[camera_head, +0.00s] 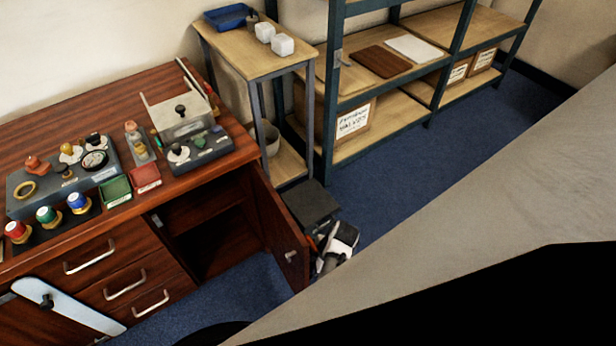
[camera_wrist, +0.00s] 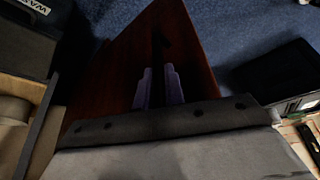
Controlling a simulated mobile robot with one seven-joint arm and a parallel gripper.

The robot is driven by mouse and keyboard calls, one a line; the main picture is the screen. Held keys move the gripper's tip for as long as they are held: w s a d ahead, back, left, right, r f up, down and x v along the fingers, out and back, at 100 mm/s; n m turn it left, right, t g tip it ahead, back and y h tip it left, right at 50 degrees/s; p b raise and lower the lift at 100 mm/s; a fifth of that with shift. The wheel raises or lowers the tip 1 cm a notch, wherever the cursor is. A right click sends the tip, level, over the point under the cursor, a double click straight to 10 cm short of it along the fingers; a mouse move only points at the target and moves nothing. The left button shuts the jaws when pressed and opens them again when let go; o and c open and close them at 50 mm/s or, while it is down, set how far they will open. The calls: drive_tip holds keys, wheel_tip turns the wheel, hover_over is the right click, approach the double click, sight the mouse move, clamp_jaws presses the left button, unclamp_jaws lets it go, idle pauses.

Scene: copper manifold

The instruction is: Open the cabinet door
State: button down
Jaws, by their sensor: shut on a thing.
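The cabinet door (camera_head: 281,232) is a dark red-brown wooden panel. In the head view it stands swung out from the right end of the wooden cabinet (camera_head: 75,270), and the dark compartment (camera_head: 208,228) behind it shows. A small light fitting (camera_head: 291,255) is near the door's free edge. In the wrist view my gripper (camera_wrist: 159,82) has its two pale fingers close together at the door panel (camera_wrist: 190,45), shut on a narrow dark part between them, which looks like the door's handle. The exact contact is hidden in the head view.
Valve parts and trays (camera_head: 116,190) cover the cabinet top. A dark box (camera_head: 313,204) stands on the floor just right of the door. A small side table (camera_head: 255,60) and a shelf rack (camera_head: 380,95) stand behind. Blue carpet (camera_head: 395,150) is clear beyond.

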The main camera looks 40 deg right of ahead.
drive_tip(key=c, duration=1.5)
unclamp_jaws()
drive_tip(key=shift+p+v, duration=1.5)
drive_tip(key=shift+v, duration=5.45)
drive_tip(key=shift+w, duration=0.1)
